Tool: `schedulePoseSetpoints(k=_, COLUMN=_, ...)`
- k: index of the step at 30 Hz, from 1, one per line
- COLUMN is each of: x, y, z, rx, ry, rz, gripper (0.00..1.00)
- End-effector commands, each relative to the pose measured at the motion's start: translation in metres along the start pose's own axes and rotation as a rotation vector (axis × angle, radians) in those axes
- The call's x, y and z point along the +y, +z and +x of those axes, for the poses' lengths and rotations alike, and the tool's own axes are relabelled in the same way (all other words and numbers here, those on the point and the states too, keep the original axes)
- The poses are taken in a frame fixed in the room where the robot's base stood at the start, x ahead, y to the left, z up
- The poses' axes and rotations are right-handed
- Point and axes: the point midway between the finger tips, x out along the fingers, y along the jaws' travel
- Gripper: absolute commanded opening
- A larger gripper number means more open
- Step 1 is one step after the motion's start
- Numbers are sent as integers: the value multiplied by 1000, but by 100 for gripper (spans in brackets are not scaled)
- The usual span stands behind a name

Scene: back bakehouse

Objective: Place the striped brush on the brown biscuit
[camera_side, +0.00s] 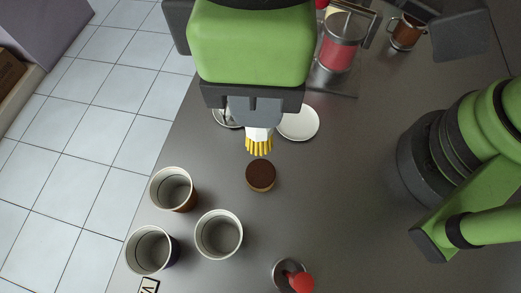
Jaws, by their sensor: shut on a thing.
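My gripper (257,118) points down near the upper middle of the picture, shut on the striped brush (259,142). The brush's white part and yellow bristles show below the fingers; the rest is hidden behind them, and I cannot make out stripes. The brown biscuit (261,174), round with a dark top and paler side, lies on the grey table just below the brush in the picture. The bristles look apart from the biscuit; their height above the table is hard to tell.
Three cups (173,188), (219,233), (150,250) stand at lower left. A white dish (298,122) and another partly hidden dish lie behind the gripper. A red-filled jar (338,52) and brown mug (406,33) stand at the back. A red-knobbed object (301,281) is at the bottom.

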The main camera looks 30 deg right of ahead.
Motion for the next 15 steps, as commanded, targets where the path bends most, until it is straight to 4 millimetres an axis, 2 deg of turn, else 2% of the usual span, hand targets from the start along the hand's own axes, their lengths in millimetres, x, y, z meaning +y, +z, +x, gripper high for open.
schedulePoseSetpoints(k=6, x=0, y=1, z=43, rx=-7, ry=1, rz=0, gripper=4)
schedulePoseSetpoints(k=15, x=1, y=1, z=81, rx=-6, ry=1, rz=0, gripper=4)
